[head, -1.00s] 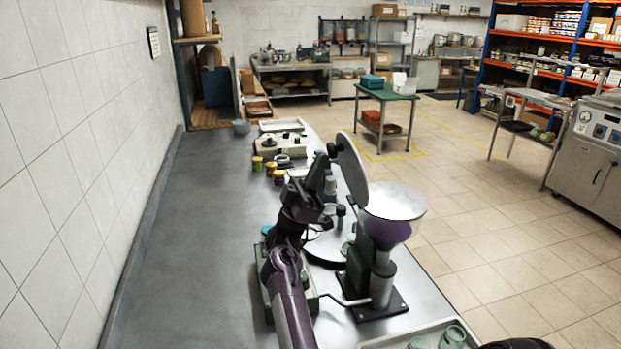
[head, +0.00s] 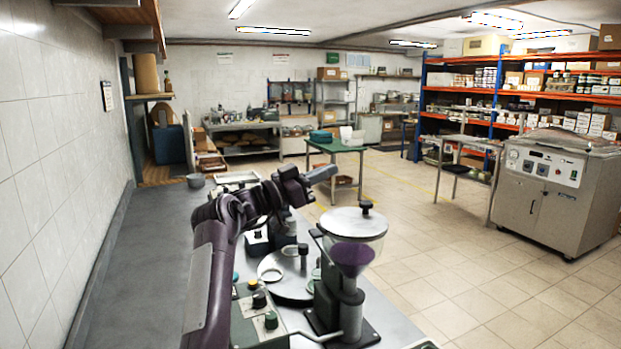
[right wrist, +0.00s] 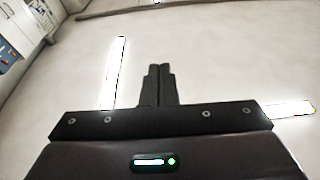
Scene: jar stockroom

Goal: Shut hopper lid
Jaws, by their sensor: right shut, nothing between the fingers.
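The hopper (head: 352,258) stands on the bench right of centre, a clear bowl with purple contents on a dark stand. Its round grey lid (head: 340,224) lies flat across the bowl's top, with a dark knob (head: 366,207) upward. No gap shows between lid and rim from here. My right gripper (head: 331,172) is above and left of the lid, apart from it, pointing right and upward. In the right wrist view its fingers (right wrist: 158,72) are together and empty, against the ceiling. My left gripper is not in view.
A control box with knobs (head: 258,312) and a round steel turntable (head: 285,285) stand beside the hopper. The left strip of the bench is clear. A green-topped table (head: 335,147) stands beyond.

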